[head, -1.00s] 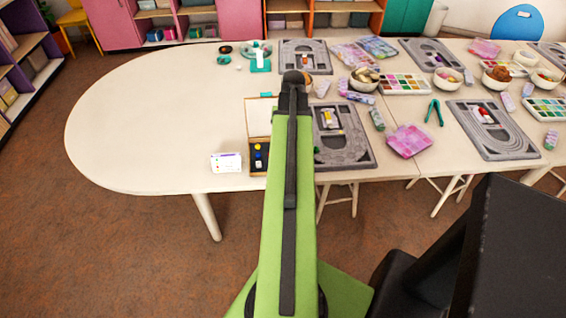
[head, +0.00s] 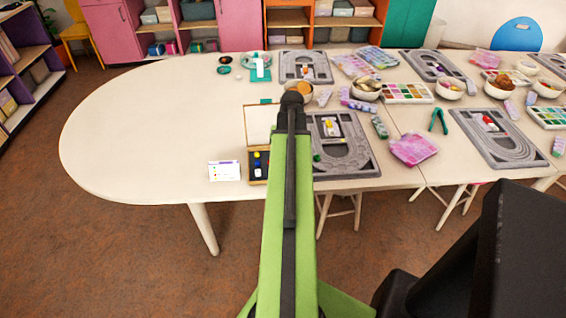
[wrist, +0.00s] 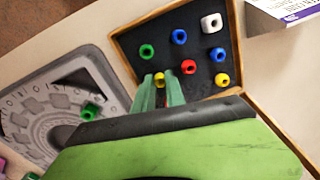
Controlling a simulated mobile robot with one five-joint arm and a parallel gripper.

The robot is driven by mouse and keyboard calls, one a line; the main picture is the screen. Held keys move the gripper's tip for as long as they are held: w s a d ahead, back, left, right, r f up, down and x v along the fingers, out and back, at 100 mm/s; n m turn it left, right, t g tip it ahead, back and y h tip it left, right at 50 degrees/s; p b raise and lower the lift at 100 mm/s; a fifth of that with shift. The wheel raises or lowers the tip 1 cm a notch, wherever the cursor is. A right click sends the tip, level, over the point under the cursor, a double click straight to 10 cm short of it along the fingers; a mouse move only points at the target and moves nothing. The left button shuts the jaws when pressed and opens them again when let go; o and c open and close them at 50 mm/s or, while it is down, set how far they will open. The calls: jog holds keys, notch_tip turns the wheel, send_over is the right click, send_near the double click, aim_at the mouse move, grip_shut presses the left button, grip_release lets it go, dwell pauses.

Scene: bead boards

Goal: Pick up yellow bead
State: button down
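In the wrist view a yellow bead (wrist: 159,78) lies in the dark tray (wrist: 203,84) near its edge. My gripper (wrist: 160,80) has two green fingers pointing at this bead, one on each side, with a gap between them. It looks open; whether a finger touches the bead is not clear. A second yellow bead (wrist: 221,79) lies farther right in the tray. In the head view the open bead box (head: 257,180) is partly behind my arm, and my gripper is hidden there.
The tray also holds a green bead (wrist: 146,51), a red bead (wrist: 188,67), two blue ones and a white one (wrist: 211,22). A grey bead board (wrist: 55,75) with a green bead (wrist: 91,112) lies left. A white card box (head: 225,171) stands beside the tray. The table's left end is clear.

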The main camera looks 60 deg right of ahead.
dwell(0.5)
notch_tip(320, 180, up, 5)
jog(key=p, duration=0.4)
jog(key=shift+f+p, duration=0.1)
jog(key=shift+p, duration=0.3)
jog(key=s+d+r+p, duration=0.6)
jog(key=s+d, duration=0.1)
jog(key=d, duration=0.2)
jog(key=shift+s, duration=0.35)
jog(key=shift+s+r, duration=0.1)
